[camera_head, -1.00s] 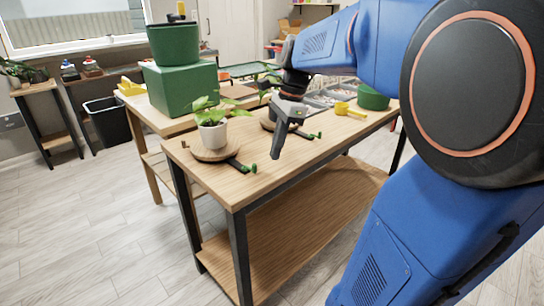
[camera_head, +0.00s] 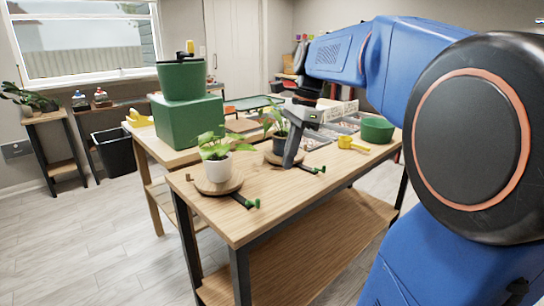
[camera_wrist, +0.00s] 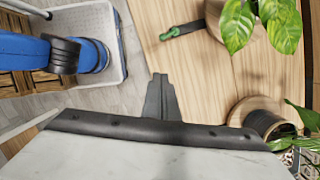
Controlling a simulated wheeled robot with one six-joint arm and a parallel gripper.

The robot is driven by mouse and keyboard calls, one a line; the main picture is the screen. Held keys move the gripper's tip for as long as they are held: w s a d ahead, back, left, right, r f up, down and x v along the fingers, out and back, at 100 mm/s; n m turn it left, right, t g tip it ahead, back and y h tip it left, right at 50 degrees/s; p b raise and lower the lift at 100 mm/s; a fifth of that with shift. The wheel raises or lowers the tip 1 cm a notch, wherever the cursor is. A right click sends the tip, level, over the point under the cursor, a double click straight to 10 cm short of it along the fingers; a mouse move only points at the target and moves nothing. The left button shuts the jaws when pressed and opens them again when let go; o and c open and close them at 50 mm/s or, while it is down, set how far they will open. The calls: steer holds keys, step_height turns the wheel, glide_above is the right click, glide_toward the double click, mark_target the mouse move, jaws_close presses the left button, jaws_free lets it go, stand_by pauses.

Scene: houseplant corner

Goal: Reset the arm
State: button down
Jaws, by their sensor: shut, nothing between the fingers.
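My gripper (camera_head: 288,164) is above the wooden workbench (camera_head: 310,190), its grey fingers pointing down and shut with nothing between them. In the head view it is in front of a dark pot (camera_head: 279,146) with a leafy plant and partly hides it. The shut fingers (camera_wrist: 160,78) also show in the wrist view, over bare wood near the bench edge. My blue arm reaches in from the right, bent at the elbow. A white pot (camera_head: 217,168) with a green plant stands on a round wooden saucer (camera_head: 205,187), left of the gripper.
Green-tipped tools (camera_head: 246,202) lie beside the saucers. A yellow scoop (camera_head: 350,143) and a green bowl (camera_head: 377,130) are at the bench's right end. A green box (camera_head: 190,122) bears a green bucket (camera_head: 181,80) on the left bench. A black bin (camera_head: 114,152) stands on open floor.

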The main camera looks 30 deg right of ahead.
steer(key=s+a+f+n+t+h, duration=0.1)
steer(key=s+a+f+n+t, duration=0.1)
steer(key=s+a+f+n, duration=0.3)
steer(key=s+a+f+n+t+h, duration=0.1)
steer(key=s+a+f+n, duration=0.4)
steer(key=s+f+n, duration=0.6)
steer(key=f+n+t, duration=0.1)
steer(key=n, duration=0.3)
steer(key=shift+s+a+f+n+h, duration=0.2)
steer(key=shift+f+n+h, duration=0.1)
steer(key=shift+n+h, duration=0.1)
